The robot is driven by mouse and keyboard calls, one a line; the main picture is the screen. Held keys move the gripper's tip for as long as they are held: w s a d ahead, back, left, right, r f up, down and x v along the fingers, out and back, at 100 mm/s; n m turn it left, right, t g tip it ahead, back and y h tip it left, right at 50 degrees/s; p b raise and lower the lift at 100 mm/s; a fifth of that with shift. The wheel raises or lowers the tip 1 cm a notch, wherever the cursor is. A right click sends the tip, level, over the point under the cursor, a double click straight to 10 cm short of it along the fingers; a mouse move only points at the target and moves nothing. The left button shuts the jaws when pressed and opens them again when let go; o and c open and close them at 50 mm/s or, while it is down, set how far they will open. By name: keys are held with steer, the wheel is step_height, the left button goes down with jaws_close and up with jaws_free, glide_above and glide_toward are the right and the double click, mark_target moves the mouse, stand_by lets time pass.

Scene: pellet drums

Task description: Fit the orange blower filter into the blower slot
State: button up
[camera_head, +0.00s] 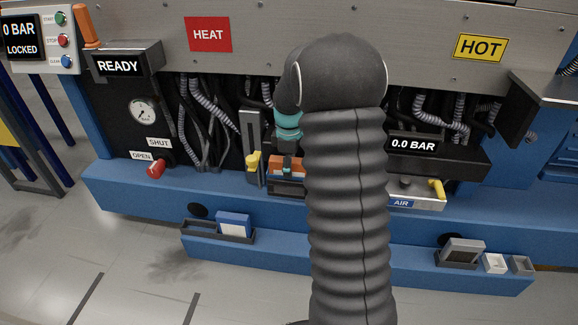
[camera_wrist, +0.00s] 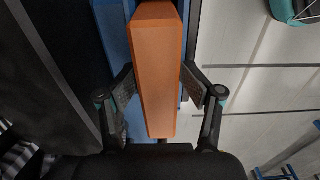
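The orange blower filter (camera_wrist: 157,70) is a long orange block that fills the middle of the wrist view. My gripper (camera_wrist: 158,92) has one pad against each long side of it and looks shut on it. In the head view the orange filter (camera_head: 276,163) shows in part behind my gripper (camera_head: 287,166), low at the machine's open front. A dark slot-like housing (camera_head: 287,188) lies just below it, apparently the blower slot. My arm covers the area to the right. Whether the filter's lower end is inside the housing cannot be told.
A yellow-handled lever (camera_head: 253,163) stands close to the left of the filter. Hoses (camera_head: 205,110) hang behind. A blue-and-white part (camera_head: 234,223) sits in a tray (camera_head: 200,231) on the front ledge. A grey box (camera_head: 461,251) and small bins are at right.

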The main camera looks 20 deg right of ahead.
step_height(320, 180, up, 13)
steer(key=p, duration=0.2)
steer(key=s+a+r+m+t, duration=0.1)
steer(key=s+a+r+m, duration=0.25)
steer(key=s, duration=0.25)
steer(key=s+a+r+m+t, duration=0.2)
steer(key=s+a+r, duration=0.25)
steer(key=s, duration=0.25)
steer(key=s+a+f+m+t, duration=0.1)
steer(key=s+a+m, duration=0.1)
steer(key=s, duration=0.6)
steer(key=s+a+f+m+t, duration=0.1)
steer(key=s+a+f+m, duration=0.1)
steer(key=s, duration=0.6)
steer(key=a+m, duration=0.1)
steer(key=a, duration=0.1)
steer(key=shift+s+a+m+t, duration=0.15)
steer(key=shift+a+m+t, duration=0.15)
steer(key=shift+a+m, duration=0.1)
